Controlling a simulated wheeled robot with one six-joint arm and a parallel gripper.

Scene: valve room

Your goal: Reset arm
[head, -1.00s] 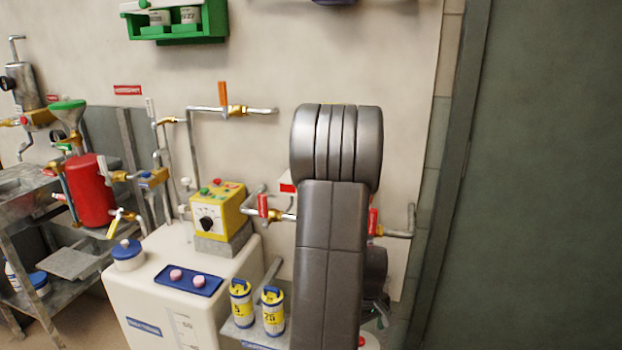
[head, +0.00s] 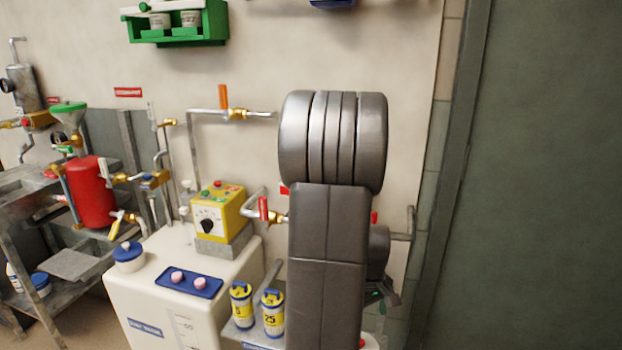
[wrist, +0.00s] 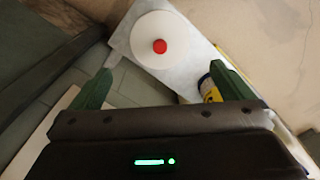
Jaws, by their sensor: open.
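My gripper (wrist: 160,85) is open in the wrist view, with its two green fingers wide apart and nothing between their tips. Beyond the fingers is a round white object with a red knob (wrist: 160,46) on a pale grey shelf (wrist: 123,38). Part of a yellow and blue canister (wrist: 210,90) shows beside the right finger. In the head view my raised arm covers much of the middle right, and only a small part of the gripper shows at its right edge, too little to read the fingers.
A white tank (head: 150,290) bears a yellow control box (head: 218,212) and a blue tray (head: 188,281). Two yellow canisters (head: 273,312) stand close left of my arm. Pipes with red-handled valves (head: 263,209) run along the wall behind it. A green wall rack (head: 178,35) hangs upper left.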

